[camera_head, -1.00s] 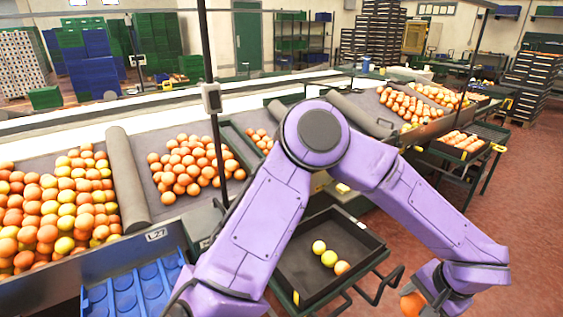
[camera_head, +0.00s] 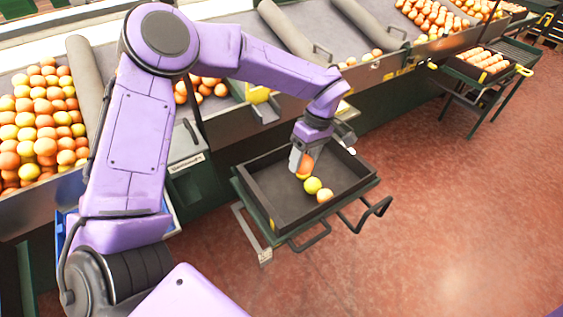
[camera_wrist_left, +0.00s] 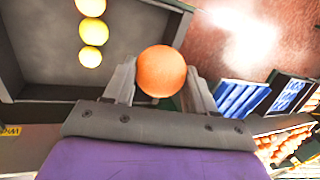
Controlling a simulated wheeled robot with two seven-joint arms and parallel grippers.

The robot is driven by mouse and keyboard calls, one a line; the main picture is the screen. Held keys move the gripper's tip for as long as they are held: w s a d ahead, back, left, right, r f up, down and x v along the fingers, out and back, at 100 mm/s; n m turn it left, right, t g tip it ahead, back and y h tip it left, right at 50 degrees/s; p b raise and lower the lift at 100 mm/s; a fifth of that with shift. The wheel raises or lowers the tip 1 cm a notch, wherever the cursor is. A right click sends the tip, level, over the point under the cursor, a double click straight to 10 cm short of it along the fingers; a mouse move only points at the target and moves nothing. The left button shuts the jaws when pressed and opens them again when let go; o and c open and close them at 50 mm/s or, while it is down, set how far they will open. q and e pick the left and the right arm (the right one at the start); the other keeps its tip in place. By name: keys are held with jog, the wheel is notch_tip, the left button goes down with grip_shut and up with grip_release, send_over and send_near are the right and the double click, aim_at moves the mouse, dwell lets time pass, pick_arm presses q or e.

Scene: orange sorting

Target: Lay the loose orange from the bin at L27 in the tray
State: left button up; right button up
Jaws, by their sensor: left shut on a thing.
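My left gripper (camera_head: 304,163) is shut on an orange (camera_head: 307,161), seen in the head view over the dark open tray (camera_head: 262,200). In the left wrist view the orange (camera_wrist_left: 161,71) sits between the two fingers, and the tray's wall (camera_wrist_left: 150,22) runs behind it. The tray holds a row of three yellowish fruits (camera_wrist_left: 93,32); in the head view the front two (camera_head: 313,186) show clearly and the third is partly hidden by the gripper. The height of the orange above the tray is hard to tell. No L27 label is readable now. My right gripper is out of view.
A bin of oranges and yellow fruits (camera_head: 42,125) lies at the left, beside a grey roller (camera_head: 88,85). Blue trays (camera_wrist_left: 238,98) show in the wrist view. The tray's stand has handles (camera_head: 372,212) in front. Red floor (camera_head: 450,200) at the right is clear.

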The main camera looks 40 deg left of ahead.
pick_arm(q)
jog(key=w+a+f+n+t+h+b, duration=0.1)
jog(key=a+f+n+t+b, duration=0.25)
jog(key=n, duration=1.25)
jog(key=w+a+f+n+t+h+b, duration=0.15)
jog(key=a+f+n, duration=0.25)
jog(key=n, duration=1.2)
jog(key=shift+t, duration=0.3)
jog(key=f+b, duration=0.3)
jog(key=f, duration=0.1)
jog(key=f+b, duration=0.3)
jog(key=f, duration=0.1)
jog(key=s+f+b, duration=0.1)
jog(key=f+b, duration=0.3)
jog(key=shift+a, duration=0.25)
jog(key=shift+f+b, duration=0.45)
jog(key=shift+f, duration=0.1)
jog(key=o, duration=1.4)
jog(key=shift+r, duration=0.1)
